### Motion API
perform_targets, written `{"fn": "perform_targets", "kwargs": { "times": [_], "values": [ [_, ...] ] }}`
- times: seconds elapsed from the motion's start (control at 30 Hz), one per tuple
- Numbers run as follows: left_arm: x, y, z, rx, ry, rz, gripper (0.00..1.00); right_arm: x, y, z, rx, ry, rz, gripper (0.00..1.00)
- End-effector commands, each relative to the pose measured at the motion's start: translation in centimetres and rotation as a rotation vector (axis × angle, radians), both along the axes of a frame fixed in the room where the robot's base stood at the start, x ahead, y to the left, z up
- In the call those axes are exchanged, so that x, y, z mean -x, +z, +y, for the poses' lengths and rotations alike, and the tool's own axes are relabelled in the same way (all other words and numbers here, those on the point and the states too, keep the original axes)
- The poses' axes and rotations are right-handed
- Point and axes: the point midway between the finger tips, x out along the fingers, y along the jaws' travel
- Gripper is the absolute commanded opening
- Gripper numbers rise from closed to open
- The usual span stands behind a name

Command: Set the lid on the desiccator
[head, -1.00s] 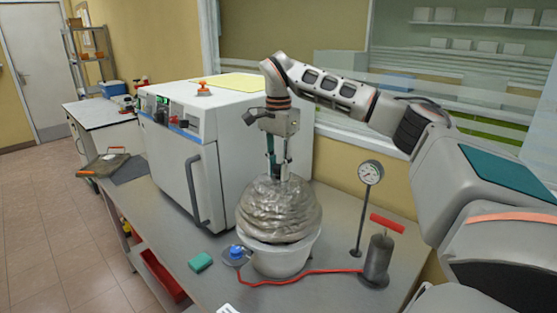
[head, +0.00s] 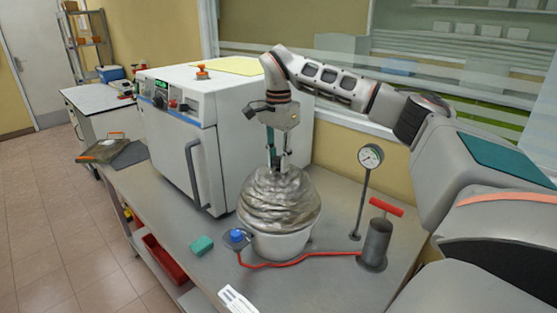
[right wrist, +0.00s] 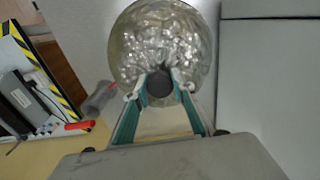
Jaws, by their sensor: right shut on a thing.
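The desiccator lid (head: 278,205) is a silvery, crumpled-looking dome in the head view, and it also shows in the right wrist view (right wrist: 160,40). It is above the white desiccator bowl (head: 280,246) and covers its top. I cannot tell whether the lid's edge rests on the rim all round. My right gripper (head: 278,168) points down from above and is shut on the lid's dark knob (right wrist: 159,84). The bowl is hidden under the lid in the right wrist view. My left gripper is not in view.
A white oven (head: 190,135) stands close behind and left. A red hose (head: 295,262) runs from a blue-capped fitting (head: 237,236) to a pump (head: 376,243). A gauge on a stand (head: 370,157) stands right. A green sponge (head: 202,245) lies left, near the bench's front edge.

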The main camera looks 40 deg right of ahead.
Motion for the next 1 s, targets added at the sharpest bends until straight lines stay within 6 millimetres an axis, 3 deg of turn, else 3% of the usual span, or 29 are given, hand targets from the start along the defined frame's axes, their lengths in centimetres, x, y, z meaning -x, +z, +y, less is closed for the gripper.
{"fn": "perform_targets", "kwargs": {
  "times": [0.57,0.6,0.67,1.0],
  "values": [
    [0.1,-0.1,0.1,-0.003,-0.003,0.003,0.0,0.0,-0.9,0.0,0.0,0.0,-0.002,0.0],
    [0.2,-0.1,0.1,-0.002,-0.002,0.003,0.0,0.0,-0.9,0.0,0.0,0.0,-0.002,0.27],
    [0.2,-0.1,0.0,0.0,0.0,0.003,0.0,0.0,-0.9,0.0,0.0,0.0,-0.002,0.43],
    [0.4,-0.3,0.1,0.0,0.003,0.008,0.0,0.0,-1.0,0.0,0.001,0.0,0.002,0.44]
  ]
}}
